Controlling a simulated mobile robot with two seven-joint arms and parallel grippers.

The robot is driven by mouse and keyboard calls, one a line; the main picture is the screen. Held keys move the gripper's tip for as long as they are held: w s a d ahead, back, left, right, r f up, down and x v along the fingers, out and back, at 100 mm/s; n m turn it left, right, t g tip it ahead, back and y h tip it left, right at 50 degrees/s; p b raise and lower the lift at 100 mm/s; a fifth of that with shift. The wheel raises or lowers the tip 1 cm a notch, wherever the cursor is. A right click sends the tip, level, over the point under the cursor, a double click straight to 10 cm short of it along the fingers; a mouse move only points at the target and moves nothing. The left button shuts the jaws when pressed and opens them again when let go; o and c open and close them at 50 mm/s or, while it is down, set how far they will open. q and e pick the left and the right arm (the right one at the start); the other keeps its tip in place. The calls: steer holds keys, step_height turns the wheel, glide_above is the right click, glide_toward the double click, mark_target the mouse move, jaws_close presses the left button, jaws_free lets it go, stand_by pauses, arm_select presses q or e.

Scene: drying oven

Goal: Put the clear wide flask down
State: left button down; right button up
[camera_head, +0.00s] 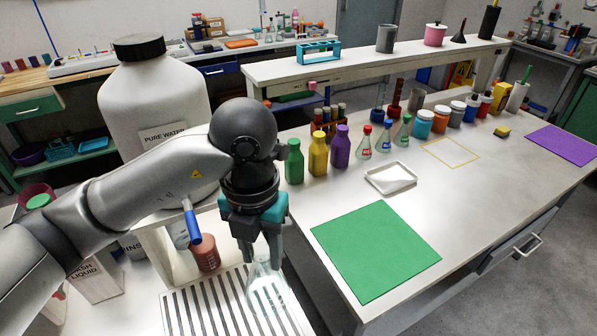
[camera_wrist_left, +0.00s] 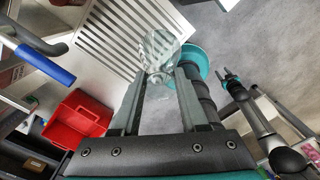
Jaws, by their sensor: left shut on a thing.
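The clear wide flask (camera_head: 267,291) hangs below my left gripper (camera_head: 259,248), which is shut on its neck. It overlaps the slotted drain board (camera_head: 190,308) at the near edge of the bench. I cannot tell whether its base touches the board. In the left wrist view the flask (camera_wrist_left: 158,48) is upper middle, between the tips of my left gripper (camera_wrist_left: 159,78), with the slotted board (camera_wrist_left: 110,30) beyond. My right gripper (camera_wrist_left: 226,73) shows small at the right of that view, empty, its two fingers apart.
A green mat (camera_head: 375,250) lies right of the board, with a white tray (camera_head: 391,178) behind it. Coloured bottles (camera_head: 318,152) and small flasks stand further back. A large pure water bottle (camera_head: 150,95) and a blue-handled tap (camera_head: 192,222) are close to my left arm. Bench around the mat is clear.

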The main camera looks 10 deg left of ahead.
arm_select(q)
steer(key=m, duration=0.3)
steer(key=shift+a+f, duration=0.1)
steer(key=shift+a, duration=0.2)
steer(key=m, duration=0.5)
steer(key=shift+w+a+b, duration=0.1)
steer(key=shift+a+b, duration=0.3)
steer(key=m, duration=0.4)
steer(key=shift+a+f, duration=0.1)
steer(key=shift+a, duration=0.25)
steer(key=m, duration=0.5)
steer(key=shift+a+b, duration=0.4)
steer(key=a+m, duration=0.1)
steer(key=m, duration=0.4)
steer(key=m+b, duration=0.1)
steer(key=m, duration=0.5)
steer(key=a+m, duration=0.1)
steer(key=m, duration=0.5)
steer(key=shift+s+a+f, duration=0.2)
steer(key=shift+s+a, duration=0.05)
steer(key=shift+a, duration=0.05)
